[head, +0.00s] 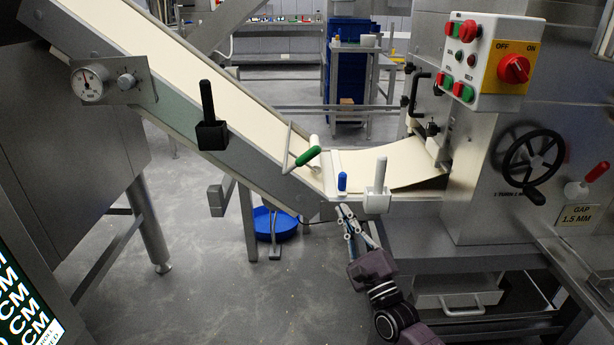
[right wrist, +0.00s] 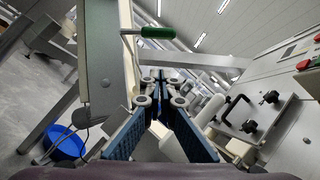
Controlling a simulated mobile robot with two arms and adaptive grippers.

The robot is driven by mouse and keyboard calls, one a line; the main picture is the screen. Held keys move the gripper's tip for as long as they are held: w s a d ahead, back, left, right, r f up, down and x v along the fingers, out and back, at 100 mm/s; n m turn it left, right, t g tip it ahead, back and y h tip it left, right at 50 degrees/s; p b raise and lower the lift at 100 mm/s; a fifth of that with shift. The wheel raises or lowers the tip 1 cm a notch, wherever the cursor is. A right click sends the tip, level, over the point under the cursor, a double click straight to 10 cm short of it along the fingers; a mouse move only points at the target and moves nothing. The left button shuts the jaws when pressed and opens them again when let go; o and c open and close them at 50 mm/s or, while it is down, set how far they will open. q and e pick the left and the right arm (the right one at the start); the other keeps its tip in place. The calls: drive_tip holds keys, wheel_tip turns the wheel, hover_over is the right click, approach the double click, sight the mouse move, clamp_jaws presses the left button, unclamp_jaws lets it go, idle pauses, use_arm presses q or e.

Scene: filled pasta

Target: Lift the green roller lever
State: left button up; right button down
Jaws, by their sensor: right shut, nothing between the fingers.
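The green roller lever (head: 308,156) is a green handle on a bent metal rod at the lower end of the sloping conveyor. It also shows above my fingers in the right wrist view (right wrist: 158,32). My right gripper (head: 343,212) is shut and empty. It is below and to the right of the lever, close under the blue-handled part (head: 342,181), and apart from the green handle. In the right wrist view its blue fingers (right wrist: 161,82) point up toward the lever, tips together. My left gripper is not in view.
The conveyor (head: 190,80) slopes down to the machine, with a pale sheet (head: 385,166) beyond. A white upright handle (head: 380,175) stands right of the blue one. A blue basin (head: 275,224) is on the floor. The control box (head: 490,60) and black handwheel (head: 532,160) are at right.

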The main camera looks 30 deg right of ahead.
drive_tip(key=a+r+x, duration=0.1)
drive_tip(key=x, duration=1.2)
drive_tip(key=shift+s+a+r+b, duration=0.3)
drive_tip(key=shift+s+a+r, duration=0.1)
drive_tip(key=shift+a, duration=0.1)
drive_tip(key=shift+r, duration=0.15)
drive_tip(key=shift+r+n+p, duration=0.15)
drive_tip(key=shift+n+p, duration=0.35)
drive_tip(key=shift+a+r, duration=0.1)
